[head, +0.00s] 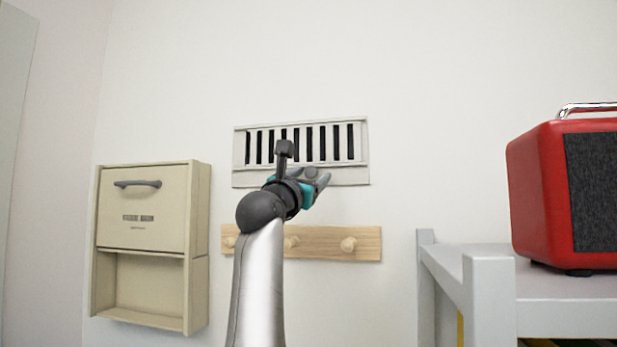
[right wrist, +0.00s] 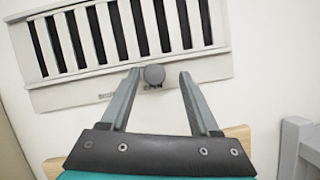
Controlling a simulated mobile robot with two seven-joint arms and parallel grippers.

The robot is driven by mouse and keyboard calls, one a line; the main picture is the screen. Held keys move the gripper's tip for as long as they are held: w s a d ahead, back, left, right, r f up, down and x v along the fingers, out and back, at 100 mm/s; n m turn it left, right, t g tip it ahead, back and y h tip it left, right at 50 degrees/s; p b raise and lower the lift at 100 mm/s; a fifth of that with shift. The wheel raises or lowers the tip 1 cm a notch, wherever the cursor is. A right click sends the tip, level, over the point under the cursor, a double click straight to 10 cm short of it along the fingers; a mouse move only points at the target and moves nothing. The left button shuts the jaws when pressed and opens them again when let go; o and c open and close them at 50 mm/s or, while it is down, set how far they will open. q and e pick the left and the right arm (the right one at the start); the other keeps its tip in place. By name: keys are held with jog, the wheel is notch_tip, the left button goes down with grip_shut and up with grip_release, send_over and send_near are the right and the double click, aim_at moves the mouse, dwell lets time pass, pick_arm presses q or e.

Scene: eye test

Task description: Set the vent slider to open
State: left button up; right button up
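The vent (head: 352,176) is a pale grilled plate on the wall with several upright dark slots showing between light bars. It also fills the top of the right wrist view (right wrist: 70,97). Its slider knob (right wrist: 154,74) is a round grey knob on the lower strip, below the slots. The knob also shows in the head view (head: 311,172), beside my gripper. My right gripper (right wrist: 159,76) is open, with one finger on each side of the knob and a visible gap on both sides. My left gripper is not in view.
A wooden peg rail (head: 333,252) is on the wall just below the vent, partly behind my right arm. A beige wall box (head: 150,205) hangs at left. A red speaker-like box (head: 538,195) stands on a grey shelf (head: 560,285) at right.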

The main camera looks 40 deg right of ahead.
jog(key=shift+w+a, duration=0.1)
jog(key=shift+a, duration=0.05)
jog(key=shift+s+a+f+b, duration=0.3)
jog(key=shift+a+b, duration=0.05)
jog(key=shift+a, duration=0.1)
jog(key=b+v, duration=0.5)
jog(key=v, duration=0.9)
